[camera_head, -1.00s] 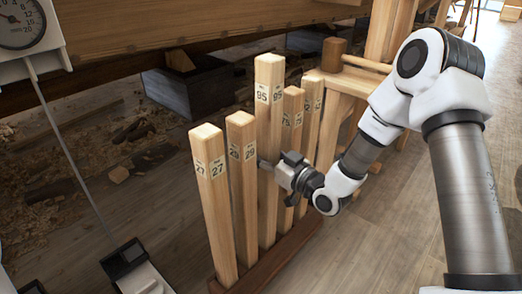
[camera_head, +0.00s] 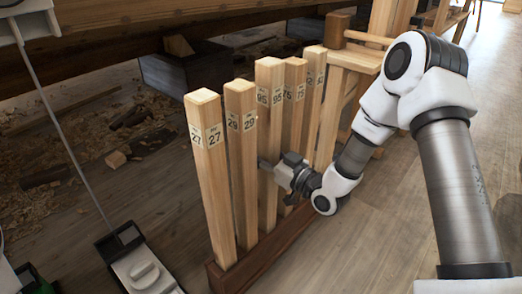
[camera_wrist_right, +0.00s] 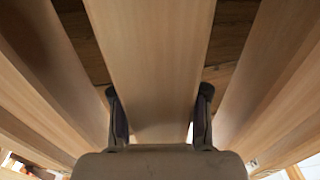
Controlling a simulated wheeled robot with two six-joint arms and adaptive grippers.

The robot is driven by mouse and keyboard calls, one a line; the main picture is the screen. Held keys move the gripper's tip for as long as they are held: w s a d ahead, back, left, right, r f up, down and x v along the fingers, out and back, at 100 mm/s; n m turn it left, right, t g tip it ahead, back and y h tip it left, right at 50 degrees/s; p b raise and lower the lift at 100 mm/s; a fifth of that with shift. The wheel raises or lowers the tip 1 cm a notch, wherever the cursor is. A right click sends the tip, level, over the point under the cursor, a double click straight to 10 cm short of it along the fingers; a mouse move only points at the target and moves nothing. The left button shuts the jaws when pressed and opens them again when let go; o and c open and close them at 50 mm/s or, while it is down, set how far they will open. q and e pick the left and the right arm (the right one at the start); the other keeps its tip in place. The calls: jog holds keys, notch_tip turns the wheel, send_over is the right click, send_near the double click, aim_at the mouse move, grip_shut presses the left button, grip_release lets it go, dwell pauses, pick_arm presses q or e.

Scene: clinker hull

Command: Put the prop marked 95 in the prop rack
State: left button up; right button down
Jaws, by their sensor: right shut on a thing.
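The prop marked 95 (camera_head: 267,112) is a square wooden post, standing upright in the row between the prop marked 29 (camera_head: 241,150) and the prop marked 75 (camera_head: 293,100). My right gripper (camera_head: 270,167) is shut on its lower half from the right. In the right wrist view the prop (camera_wrist_right: 150,60) stands between the two fingers (camera_wrist_right: 158,100). The prop rack (camera_head: 226,274) is a dark wooden base under the row. The foot of prop 95 reaches down to about the rack, but its seating is hard to see. My left gripper is out of view.
The prop marked 27 (camera_head: 212,170) stands at the near end of the row, and another prop (camera_head: 314,95) at the far end. A wooden bench (camera_head: 355,58) stands behind. A white device (camera_head: 140,266) lies at lower left. Open floor (camera_head: 375,240) lies to the right.

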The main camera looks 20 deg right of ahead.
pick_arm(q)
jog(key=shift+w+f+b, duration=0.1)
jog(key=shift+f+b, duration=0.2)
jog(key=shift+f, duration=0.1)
pick_arm(e)
jog(key=shift+f, duration=0.75)
jog(key=c, duration=0.5)
grip_release()
jog(key=v, duration=1.2)
